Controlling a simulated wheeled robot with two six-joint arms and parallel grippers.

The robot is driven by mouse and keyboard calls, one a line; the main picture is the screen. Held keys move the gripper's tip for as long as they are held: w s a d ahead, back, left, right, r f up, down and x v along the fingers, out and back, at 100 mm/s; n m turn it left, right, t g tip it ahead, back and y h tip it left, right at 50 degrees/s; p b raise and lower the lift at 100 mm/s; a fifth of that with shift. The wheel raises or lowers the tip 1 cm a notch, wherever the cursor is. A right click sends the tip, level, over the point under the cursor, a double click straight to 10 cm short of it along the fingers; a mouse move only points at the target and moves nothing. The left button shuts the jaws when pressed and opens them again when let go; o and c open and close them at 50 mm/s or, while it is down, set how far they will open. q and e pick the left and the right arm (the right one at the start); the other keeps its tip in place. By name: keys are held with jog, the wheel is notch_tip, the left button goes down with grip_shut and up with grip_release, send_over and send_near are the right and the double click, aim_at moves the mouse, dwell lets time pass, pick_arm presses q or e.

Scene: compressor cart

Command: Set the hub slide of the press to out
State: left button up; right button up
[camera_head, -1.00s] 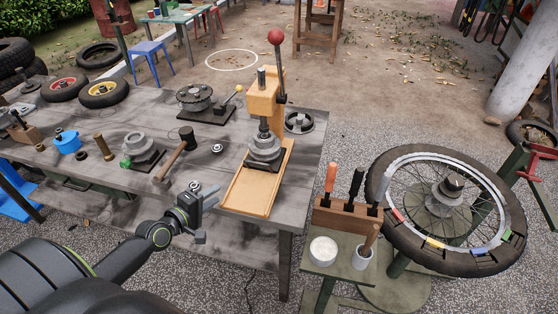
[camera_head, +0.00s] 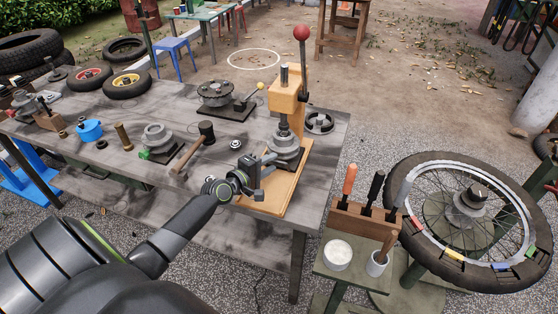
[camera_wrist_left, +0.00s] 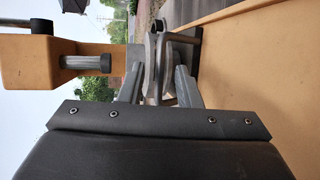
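The press (camera_head: 284,104) has an orange frame, a lever with a red ball knob and a wooden base tray (camera_head: 293,187) at the table's right end. A grey stepped hub piece (camera_head: 286,148) sits under its ram. My left gripper (camera_head: 268,170) reaches over the tray at the hub's near left side. In the left wrist view its two grey fingers (camera_wrist_left: 160,82) are apart, with a grey metal part (camera_wrist_left: 157,55) of the press ahead, between them in the picture. I cannot tell whether they touch it. The hub slide's position is not clear. My right gripper is out of view.
A tool rack (camera_head: 364,221) and a spoked wheel (camera_head: 425,167) are at the right.

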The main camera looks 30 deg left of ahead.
aim_at(282, 149)
pick_arm(q)
jog(key=shift+b+x, duration=0.35)
jog(key=shift+x, duration=2.05)
jog(key=shift+s, duration=0.1)
grip_shut()
